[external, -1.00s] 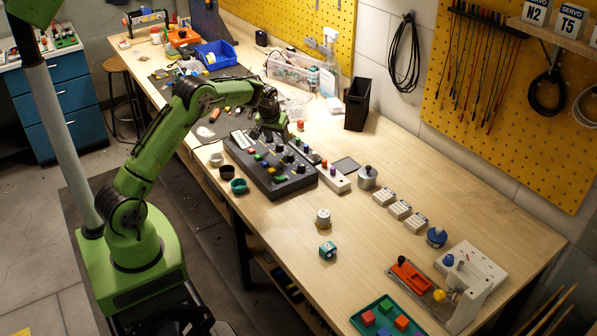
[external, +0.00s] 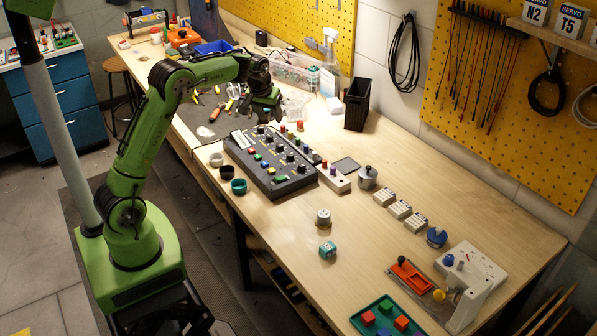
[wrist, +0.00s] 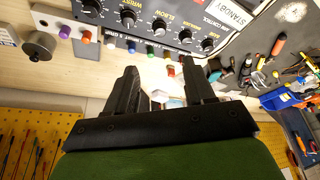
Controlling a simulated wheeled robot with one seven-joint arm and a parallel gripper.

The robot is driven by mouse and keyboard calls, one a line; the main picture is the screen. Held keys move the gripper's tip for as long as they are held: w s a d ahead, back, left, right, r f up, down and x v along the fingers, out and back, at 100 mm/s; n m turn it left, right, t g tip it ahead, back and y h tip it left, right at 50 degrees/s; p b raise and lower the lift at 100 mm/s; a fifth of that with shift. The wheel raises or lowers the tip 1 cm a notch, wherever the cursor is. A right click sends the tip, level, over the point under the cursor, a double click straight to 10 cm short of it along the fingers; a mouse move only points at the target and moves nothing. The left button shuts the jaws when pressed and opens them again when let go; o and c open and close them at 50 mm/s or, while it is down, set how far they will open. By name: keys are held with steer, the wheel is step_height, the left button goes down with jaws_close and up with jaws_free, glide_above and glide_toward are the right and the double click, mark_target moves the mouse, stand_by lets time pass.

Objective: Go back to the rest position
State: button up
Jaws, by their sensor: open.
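My green arm reaches over the bench in the external view. My gripper (external: 266,112) hangs above the far end of the dark control panel (external: 270,165), clear of it. In the wrist view the two black fingers of my gripper (wrist: 160,88) are spread apart with nothing between them. The control panel (wrist: 150,22) shows in the wrist view with its row of black knobs and small coloured buttons. Beneath the fingers, part of the bench is hidden in the external view.
The workbench (external: 390,230) holds a clear bin (external: 295,72), a black holder (external: 357,103), a white switch strip (external: 334,180) and small cups (external: 239,186). Loose tools lie on a dark mat (external: 205,125). A green tray (external: 360,322) is at the front right. The bench's front middle is mostly bare.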

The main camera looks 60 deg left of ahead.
steer(key=s+d+r+m+t+h, duration=0.1)
steer(key=s+d+r+m, duration=0.1)
steer(key=s+d+r, duration=0.45)
steer(key=s+d+r+m, duration=0.1)
steer(key=s+d+r, duration=0.15)
steer(key=s, duration=0.65)
steer(key=s+d+f+m, duration=0.2)
steer(key=s, duration=0.7)
steer(key=s+d+f+m+t+h, duration=0.1)
steer(key=s+d+f, duration=0.1)
steer(key=s, duration=0.8)
steer(key=shift+d+m, duration=0.4)
steer(key=shift+d, duration=0.25)
steer(key=shift+r, duration=0.1)
